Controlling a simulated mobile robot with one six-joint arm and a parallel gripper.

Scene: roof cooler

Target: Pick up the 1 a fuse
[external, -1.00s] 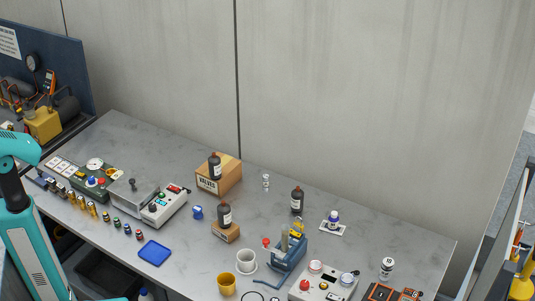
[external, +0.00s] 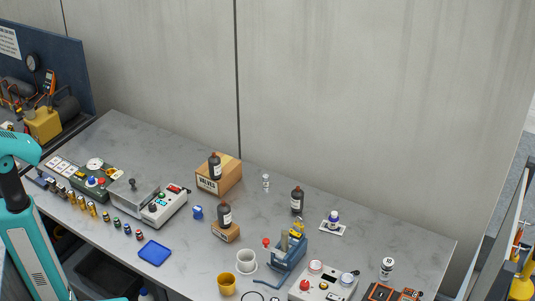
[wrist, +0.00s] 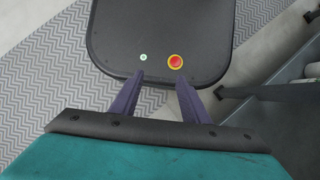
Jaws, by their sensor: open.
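Several small dark cylinders with coloured bands (external: 127,229) stand in a row near the front edge of the bench (external: 330,265) in the external view. They may be the fuses, but they are too small for me to read which one is 1 A. My gripper (wrist: 162,82) shows in the wrist view with its two dark purple fingers apart and nothing between them. In the external view only part of my arm shows at the left edge; the gripper is out of that picture.
Brass fittings (external: 82,203) continue the row to the left. Behind it is a grey device with buttons (external: 163,205). A blue tray (external: 155,252) lies right of the row.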

